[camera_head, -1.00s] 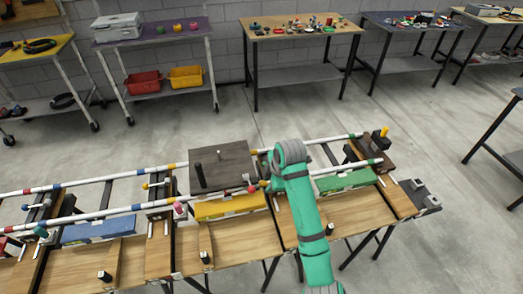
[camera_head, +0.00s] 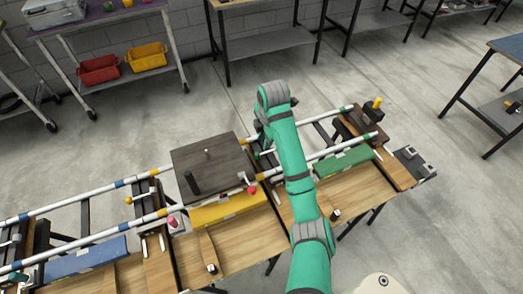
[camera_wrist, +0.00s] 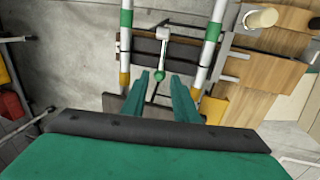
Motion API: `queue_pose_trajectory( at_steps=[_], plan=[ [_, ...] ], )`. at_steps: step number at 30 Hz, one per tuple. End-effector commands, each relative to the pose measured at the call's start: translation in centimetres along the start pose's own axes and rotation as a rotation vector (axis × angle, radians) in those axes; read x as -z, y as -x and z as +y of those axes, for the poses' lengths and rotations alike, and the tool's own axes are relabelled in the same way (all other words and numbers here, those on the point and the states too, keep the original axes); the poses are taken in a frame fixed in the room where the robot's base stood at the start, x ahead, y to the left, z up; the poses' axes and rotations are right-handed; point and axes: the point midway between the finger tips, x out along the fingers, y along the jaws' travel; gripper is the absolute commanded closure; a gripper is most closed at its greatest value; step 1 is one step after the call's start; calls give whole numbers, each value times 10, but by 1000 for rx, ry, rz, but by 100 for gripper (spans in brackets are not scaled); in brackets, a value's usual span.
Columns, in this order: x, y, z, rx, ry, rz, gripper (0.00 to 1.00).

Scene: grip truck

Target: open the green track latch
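The green track latch shows in the wrist view as a green ball knob (camera_wrist: 158,75) on a pale rod, between two white rails with green and yellow bands. My gripper (camera_wrist: 159,80) has its two green fingers apart, one on each side of the knob in the picture. I cannot tell whether the fingers are level with the knob or above it. In the head view my green arm reaches over the track between the dark cart (camera_head: 215,160) and the green block (camera_head: 343,160), and it hides the fingertips.
The white rails (camera_head: 100,230) run along the wooden bench. A red knob (camera_head: 251,189) stands by the cart's front edge and a pink one (camera_head: 172,223) farther left. A yellow block (camera_head: 228,205) and a blue block (camera_head: 85,260) lie along the front.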

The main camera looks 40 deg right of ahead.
Motion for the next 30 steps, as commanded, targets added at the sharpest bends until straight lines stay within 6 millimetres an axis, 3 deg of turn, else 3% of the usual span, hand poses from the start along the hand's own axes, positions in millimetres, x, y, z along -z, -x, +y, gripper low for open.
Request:
queue_pose_trajectory(
  at_steps=[15,29,30],
  plan=[
    [3,-78,-2,7,4,1,73],
    [3,-90,-2,6,4,0,73],
    [3,-90,-2,6,4,0,80]
  ],
)
